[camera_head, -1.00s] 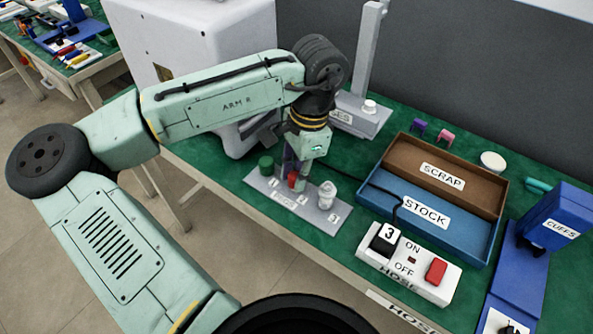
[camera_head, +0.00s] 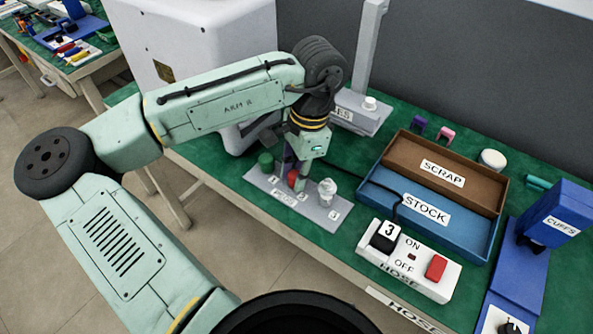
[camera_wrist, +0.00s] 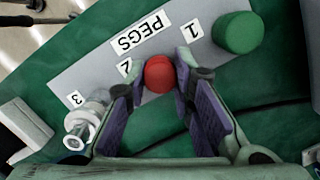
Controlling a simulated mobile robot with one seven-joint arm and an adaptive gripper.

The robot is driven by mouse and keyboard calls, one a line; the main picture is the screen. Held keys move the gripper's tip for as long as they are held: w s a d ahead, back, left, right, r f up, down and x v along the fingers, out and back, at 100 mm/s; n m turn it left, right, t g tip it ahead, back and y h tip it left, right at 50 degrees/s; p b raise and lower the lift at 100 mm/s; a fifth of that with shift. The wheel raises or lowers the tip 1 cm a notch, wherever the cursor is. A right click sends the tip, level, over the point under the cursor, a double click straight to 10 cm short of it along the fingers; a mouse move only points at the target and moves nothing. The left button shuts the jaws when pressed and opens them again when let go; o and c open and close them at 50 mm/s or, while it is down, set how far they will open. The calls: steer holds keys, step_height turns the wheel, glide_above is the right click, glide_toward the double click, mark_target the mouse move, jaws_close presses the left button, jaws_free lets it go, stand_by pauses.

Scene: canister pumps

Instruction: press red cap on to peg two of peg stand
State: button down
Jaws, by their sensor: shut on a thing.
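The red cap (camera_wrist: 159,74) is between my gripper's fingertips in the wrist view, beside the label 2 of the grey peg stand (camera_wrist: 95,58). In the head view the red cap (camera_head: 293,178) shows below my gripper (camera_head: 297,176), over the middle of the peg stand (camera_head: 258,182). My gripper (camera_wrist: 158,82) is shut on the cap and points down. The cap hides peg two, so I cannot tell how far down it sits. A green cap (camera_wrist: 238,32) is at position 1. A pale, clear-looking fitting (camera_wrist: 87,122) is at position 3.
The blue STOCK tray (camera_head: 436,238) and brown SCRAP tray (camera_head: 397,150) lie to the right. A white HOSE switch box (camera_head: 445,291) is near the front edge. A grey post base (camera_head: 352,117) and a large white housing (camera_head: 200,60) stand behind.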

steer(key=c, duration=1.3)
jaws_free()
step_height(320, 180, up, 12)
steer(key=d, duration=0.1)
steer(key=shift+w+d, duration=0.35)
steer(key=shift+f, duration=0.1)
